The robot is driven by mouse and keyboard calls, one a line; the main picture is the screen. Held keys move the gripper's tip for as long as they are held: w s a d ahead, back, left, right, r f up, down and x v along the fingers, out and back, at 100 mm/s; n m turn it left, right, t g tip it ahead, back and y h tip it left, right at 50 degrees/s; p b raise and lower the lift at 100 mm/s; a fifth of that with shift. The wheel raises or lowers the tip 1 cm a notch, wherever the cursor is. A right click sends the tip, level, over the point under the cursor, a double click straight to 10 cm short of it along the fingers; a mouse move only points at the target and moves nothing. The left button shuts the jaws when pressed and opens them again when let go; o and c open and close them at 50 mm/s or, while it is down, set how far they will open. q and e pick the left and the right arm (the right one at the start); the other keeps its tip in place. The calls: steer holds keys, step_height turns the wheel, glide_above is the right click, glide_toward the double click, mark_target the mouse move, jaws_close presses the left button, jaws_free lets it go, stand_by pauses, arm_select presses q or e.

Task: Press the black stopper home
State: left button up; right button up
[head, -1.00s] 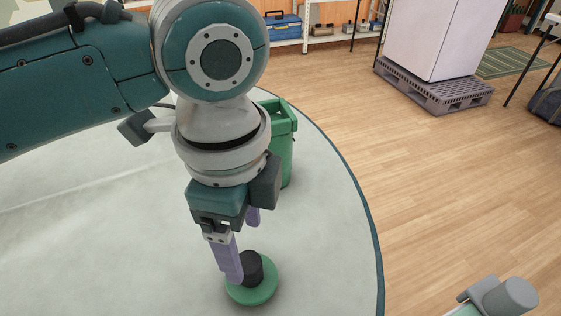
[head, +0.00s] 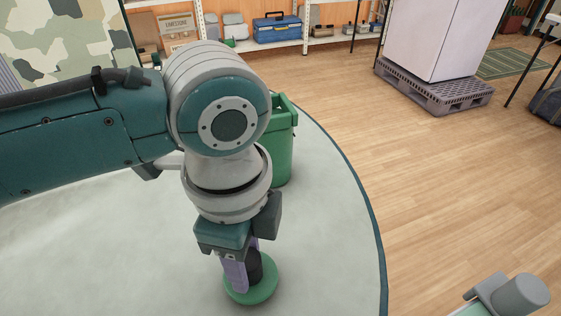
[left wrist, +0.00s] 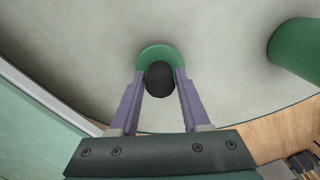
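A black stopper (head: 262,268) stands over a round green base (head: 263,290) on the pale round table. In the left wrist view the stopper (left wrist: 160,84) sits between both purple fingertips, with the green base (left wrist: 153,53) just beyond it. My left gripper (head: 244,272) points down with its fingers closed against the stopper's two sides. It also shows in the left wrist view (left wrist: 160,80). The near finger hides part of the stopper in the head view. How deep the stopper sits in the base cannot be seen. My right gripper is not in view.
A green bin (head: 282,155) stands behind my left wrist, and shows at the right of the left wrist view (left wrist: 296,50). The table's dark edge (head: 367,205) curves past on the right. The surface between the base and that edge is clear.

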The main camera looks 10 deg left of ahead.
arm_select(q)
jaws_close()
stand_by(0.3)
step_height(320, 180, up, 20)
steer(key=p, duration=0.6)
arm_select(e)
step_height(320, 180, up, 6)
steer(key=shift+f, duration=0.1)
